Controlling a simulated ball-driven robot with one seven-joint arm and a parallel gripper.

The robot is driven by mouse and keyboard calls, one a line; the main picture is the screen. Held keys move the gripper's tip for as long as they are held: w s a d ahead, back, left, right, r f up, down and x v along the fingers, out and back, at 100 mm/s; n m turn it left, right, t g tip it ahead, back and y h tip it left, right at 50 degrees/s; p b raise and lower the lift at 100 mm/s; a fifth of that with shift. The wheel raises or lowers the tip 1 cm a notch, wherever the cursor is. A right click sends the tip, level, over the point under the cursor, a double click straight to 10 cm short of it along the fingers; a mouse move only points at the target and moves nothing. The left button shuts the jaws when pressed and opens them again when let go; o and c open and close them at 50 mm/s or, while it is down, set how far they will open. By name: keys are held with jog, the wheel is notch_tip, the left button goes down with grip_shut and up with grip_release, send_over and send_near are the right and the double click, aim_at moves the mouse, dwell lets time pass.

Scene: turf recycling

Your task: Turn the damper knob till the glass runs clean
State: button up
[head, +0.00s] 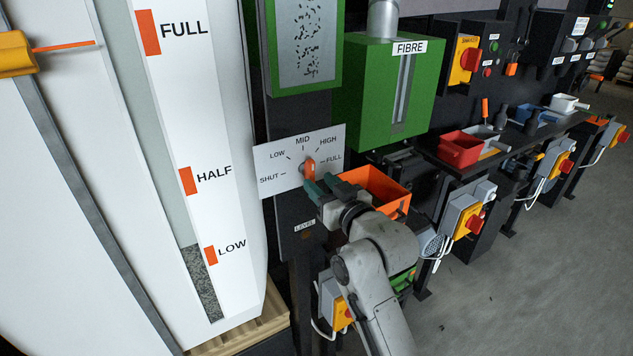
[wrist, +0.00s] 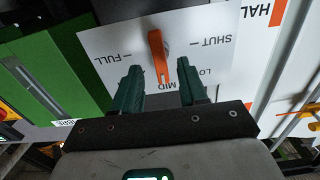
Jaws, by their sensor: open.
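The orange damper knob (head: 309,169) sits on a white dial plate (head: 270,163) marked SHUT, LOW, MID, HIGH and FULL. Its pointer stands near MID. In the wrist view the knob (wrist: 157,50) shows upside down, between the two teal fingers of my gripper (wrist: 161,70), with a gap on each side. My gripper (head: 318,187) is open at the knob; I cannot tell how far the fingers reach around it. The sight glass (head: 306,40) in a green frame above the dial shows many dark specks.
A green FIBRE box (head: 375,95) stands right of the dial, above an orange bin (head: 372,188). A tall white level gauge (head: 185,130) marked FULL, HALF and LOW stands left, its grey fill near LOW. Switch boxes line the bench at right; open floor lies in front.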

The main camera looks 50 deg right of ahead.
jog(key=b+v, duration=0.1)
jog(key=v, duration=0.7)
dwell(0.4)
jog(key=s+a+f+n+g+y, duration=0.1)
jog(key=s+a+f+g+y, duration=0.2)
jog(key=f, duration=0.6)
jog(key=s+a+f+n+g+y, duration=0.1)
jog(key=s+a+f+g, duration=0.1)
jog(key=a+f+g, duration=0.45)
jog(key=s+a+f+g, duration=0.2)
jog(key=s+f, duration=0.4)
jog(key=s, duration=0.3)
jog(key=s+a+f+g, duration=0.2)
jog(key=s+f+g, duration=0.3)
jog(key=s+f, duration=0.2)
jog(key=shift+s+a+n+y, duration=0.25)
jog(key=shift+s+n+y, duration=0.15)
jog(key=shift+s, duration=0.5)
jog(key=shift+f, duration=0.15)
